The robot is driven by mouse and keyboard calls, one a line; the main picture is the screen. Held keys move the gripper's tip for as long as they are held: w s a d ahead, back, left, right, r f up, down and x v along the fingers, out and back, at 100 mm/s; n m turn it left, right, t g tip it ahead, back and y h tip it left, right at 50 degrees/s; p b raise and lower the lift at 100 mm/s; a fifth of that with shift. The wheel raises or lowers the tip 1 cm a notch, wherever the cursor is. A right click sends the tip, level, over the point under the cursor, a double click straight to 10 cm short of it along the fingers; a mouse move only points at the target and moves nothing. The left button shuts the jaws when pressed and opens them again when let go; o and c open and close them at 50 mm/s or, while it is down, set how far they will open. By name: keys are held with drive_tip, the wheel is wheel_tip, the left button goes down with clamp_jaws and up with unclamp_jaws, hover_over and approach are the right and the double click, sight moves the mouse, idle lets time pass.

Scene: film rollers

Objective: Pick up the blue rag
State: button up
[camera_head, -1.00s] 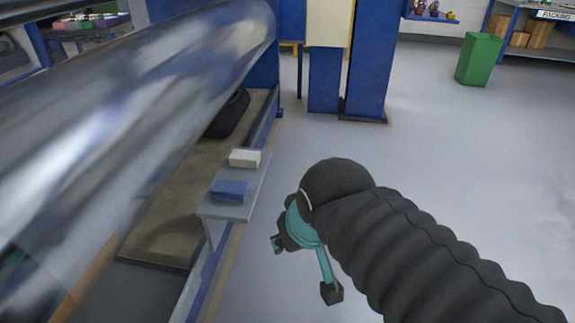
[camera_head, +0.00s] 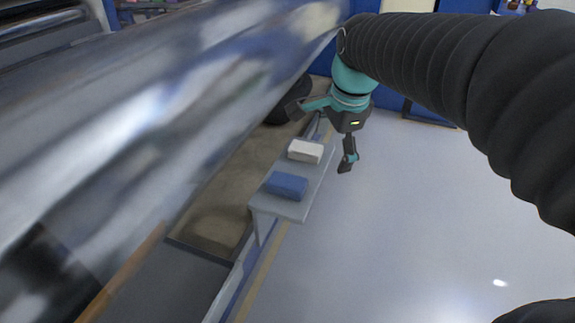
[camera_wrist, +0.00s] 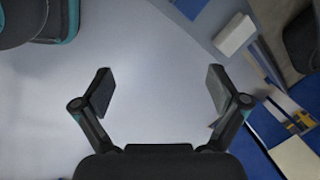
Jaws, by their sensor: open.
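The blue rag (camera_head: 286,185) is a folded block lying on the near part of a small grey shelf (camera_head: 297,211) beside the large shiny roller. In the wrist view, a blue patch that looks like the rag (camera_wrist: 190,7) is cut off by the top edge. My gripper (camera_head: 322,137) is open and empty, above and beyond the rag, near the far end of the shelf. The wrist view shows its two fingers (camera_wrist: 160,92) spread wide over bare floor, with the shelf to the upper right.
A white folded block (camera_head: 305,151) lies on the shelf just beyond the rag; it also shows in the wrist view (camera_wrist: 235,34). The shiny roller (camera_head: 150,120) fills the left side. The floor (camera_head: 430,240) right of the shelf is clear.

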drive_tip(key=w+a+f+m+g+b, duration=0.2)
drive_tip(key=w+a+f+m, duration=0.3)
drive_tip(key=w+a+m, duration=0.4)
drive_tip(key=n, duration=0.1)
hover_over(288, 180)
drive_tip(key=f, duration=0.8)
drive_tip(key=shift+d+f+b, duration=0.2)
drive_tip(key=shift+f+b, duration=0.05)
drive_tip(key=shift+b, duration=0.15)
drive_tip(key=shift+a+f+b, duration=0.15)
drive_tip(key=shift+f+b, duration=0.1)
drive_tip(key=shift+f, duration=1.1)
drive_tip(key=shift+a+f+b, duration=0.15)
drive_tip(key=shift+f+b, duration=0.05)
drive_tip(key=shift+f, duration=1.1)
drive_tip(key=c, duration=1.1)
